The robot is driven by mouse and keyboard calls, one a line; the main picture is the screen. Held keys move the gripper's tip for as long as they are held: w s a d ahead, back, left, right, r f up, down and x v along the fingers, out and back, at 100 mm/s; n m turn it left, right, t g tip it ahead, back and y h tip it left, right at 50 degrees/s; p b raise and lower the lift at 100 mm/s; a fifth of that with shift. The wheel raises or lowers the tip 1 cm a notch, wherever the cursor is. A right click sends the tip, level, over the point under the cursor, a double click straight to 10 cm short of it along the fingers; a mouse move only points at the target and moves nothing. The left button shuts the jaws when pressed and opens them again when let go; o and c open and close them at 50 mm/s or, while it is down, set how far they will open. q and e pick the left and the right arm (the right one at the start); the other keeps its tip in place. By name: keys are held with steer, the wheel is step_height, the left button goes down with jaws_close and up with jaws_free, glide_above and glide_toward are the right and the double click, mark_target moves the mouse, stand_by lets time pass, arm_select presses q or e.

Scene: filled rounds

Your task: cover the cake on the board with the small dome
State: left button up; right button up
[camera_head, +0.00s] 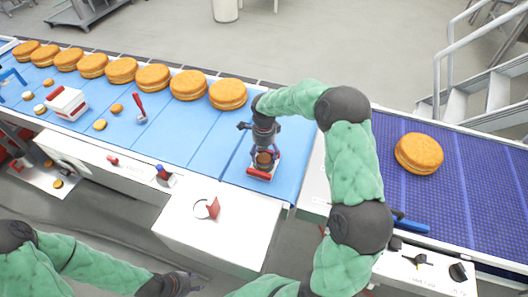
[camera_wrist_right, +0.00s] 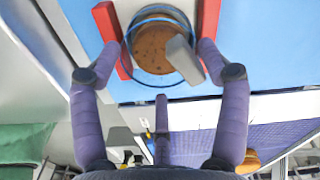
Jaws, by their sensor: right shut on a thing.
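A small brown cake (camera_head: 264,158) sits on a board with red ends (camera_head: 260,174) near the front right of the light blue belt. In the right wrist view the cake (camera_wrist_right: 152,48) shows through a clear round dome (camera_wrist_right: 126,62) with a grey knob (camera_wrist_right: 183,58), between the board's red ends (camera_wrist_right: 107,30). My right gripper (camera_head: 263,150) is above the board, shut on the dome, fingers on either side of it. The dome's rim looks to be around the cake; I cannot tell whether it touches the board. My left gripper (camera_head: 184,285) is low at the front, away from the belt.
Large filled rounds (camera_head: 189,85) line the belt's far edge. Small rounds (camera_head: 100,125), a white box with red (camera_head: 67,102) and a red-handled tool (camera_head: 140,108) lie at left. Another large round (camera_head: 419,153) is on the dark blue belt. A white stand (camera_head: 225,235) is in front.

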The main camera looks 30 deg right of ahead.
steer(key=shift+f+b, duration=0.25)
steer(key=shift+b, duration=0.05)
steer(key=o, duration=1.1)
steer(key=shift+o, duration=0.2)
steer(key=shift+r, duration=0.1)
steer(key=shift+r+p, duration=1.8)
steer(key=shift+r, duration=1.65)
steer(key=shift+s+f, duration=0.1)
